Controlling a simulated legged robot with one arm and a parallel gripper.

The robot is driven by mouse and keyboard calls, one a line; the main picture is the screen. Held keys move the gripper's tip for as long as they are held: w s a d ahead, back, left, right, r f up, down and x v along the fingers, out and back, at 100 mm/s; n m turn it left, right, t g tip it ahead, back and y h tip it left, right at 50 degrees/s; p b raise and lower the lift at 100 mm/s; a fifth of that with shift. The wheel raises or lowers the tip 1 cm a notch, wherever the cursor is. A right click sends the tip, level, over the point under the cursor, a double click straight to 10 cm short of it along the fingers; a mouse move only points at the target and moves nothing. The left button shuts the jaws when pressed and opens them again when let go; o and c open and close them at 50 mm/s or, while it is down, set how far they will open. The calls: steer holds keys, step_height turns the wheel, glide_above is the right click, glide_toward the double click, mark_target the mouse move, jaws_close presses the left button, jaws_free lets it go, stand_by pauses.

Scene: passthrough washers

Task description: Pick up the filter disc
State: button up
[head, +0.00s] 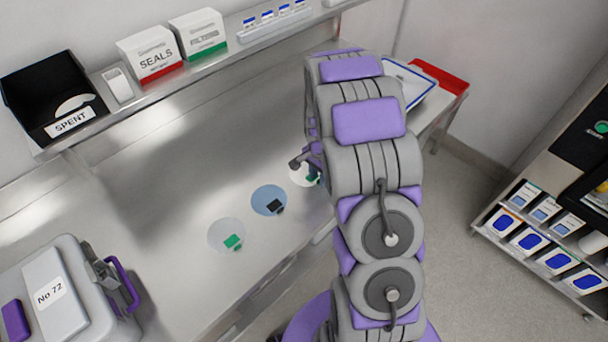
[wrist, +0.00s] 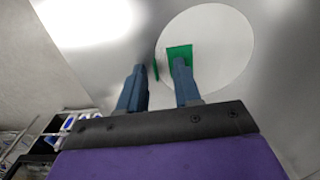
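Three discs lie on the steel bench. A white disc (head: 298,177) with a green tab is partly hidden by my gripper (head: 313,172). In the wrist view this white disc (wrist: 222,60) lies beyond my fingers. Its green tab (wrist: 180,52) is partly behind the right finger. My gripper (wrist: 158,68) shows two blue fingers with a gap between them, and nothing is visibly held. I cannot tell whether a fingertip touches the tab. A blue disc (head: 265,197) has a black tab, and a pale grey disc (head: 222,232) has a green tab.
A grey case (head: 60,290) labelled No 72 stands at the lower left. A black SPENT bin (head: 50,95) and SEALS box (head: 150,52) line the back shelf. A white tray (head: 415,85) sits behind my arm. The bench's middle (head: 170,165) is clear.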

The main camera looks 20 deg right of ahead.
steer(key=shift+d, duration=0.7)
steer(key=c, duration=0.3)
steer(key=shift+s+a, duration=0.1)
steer(key=shift+a, duration=0.25)
jaws_close()
steer(key=shift+a, duration=0.25)
steer(key=shift+d, duration=0.1)
steer(key=shift+d, duration=0.3)
